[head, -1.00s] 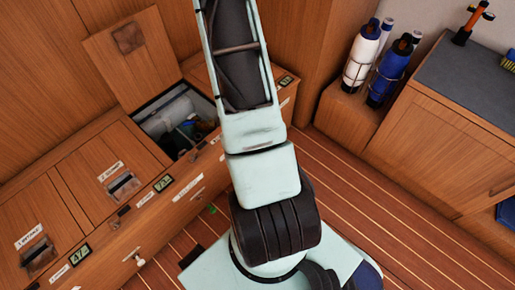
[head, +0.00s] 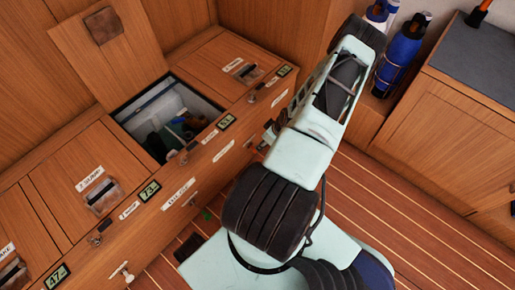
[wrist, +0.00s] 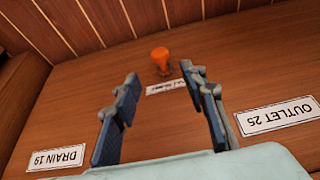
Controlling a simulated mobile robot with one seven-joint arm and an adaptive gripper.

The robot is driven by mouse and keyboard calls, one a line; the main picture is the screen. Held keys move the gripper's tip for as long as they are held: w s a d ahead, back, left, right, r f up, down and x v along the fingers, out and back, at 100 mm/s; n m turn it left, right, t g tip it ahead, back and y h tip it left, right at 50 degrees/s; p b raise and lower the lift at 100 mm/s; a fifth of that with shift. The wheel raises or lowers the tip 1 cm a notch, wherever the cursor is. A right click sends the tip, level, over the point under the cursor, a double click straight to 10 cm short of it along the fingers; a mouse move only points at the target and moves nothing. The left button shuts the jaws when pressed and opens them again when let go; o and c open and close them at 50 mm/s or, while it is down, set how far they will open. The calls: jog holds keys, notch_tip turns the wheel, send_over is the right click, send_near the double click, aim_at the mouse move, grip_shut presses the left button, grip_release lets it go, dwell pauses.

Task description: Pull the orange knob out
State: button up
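In the wrist view the orange knob (wrist: 161,57) stands out from a brown wooden panel, with a small white label just below it in the picture. My gripper (wrist: 159,74) is open and empty. Its two blue-padded fingers point toward the panel, and the knob shows beyond the fingertips, between their lines and apart from them. In the head view my gripper (head: 269,133) is small, dark and partly hidden at the locker front. The knob cannot be made out in that view.
Wrist view labels read "DRAIN 19" (wrist: 57,158) and "OUTLET 25" (wrist: 277,117), upside down. In the head view an open locker (head: 125,112) holds assorted items, its lid (head: 105,60) raised. A white pull (head: 122,272) sticks out lower left. Blue bottles (head: 397,52) stand at right.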

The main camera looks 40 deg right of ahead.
jog(key=b+x, duration=0.3)
jog(key=x, duration=0.7)
jog(key=shift+f+b, duration=0.1)
jog(key=shift+b, duration=0.25)
jog(key=shift+c, duration=0.4)
grip_shut()
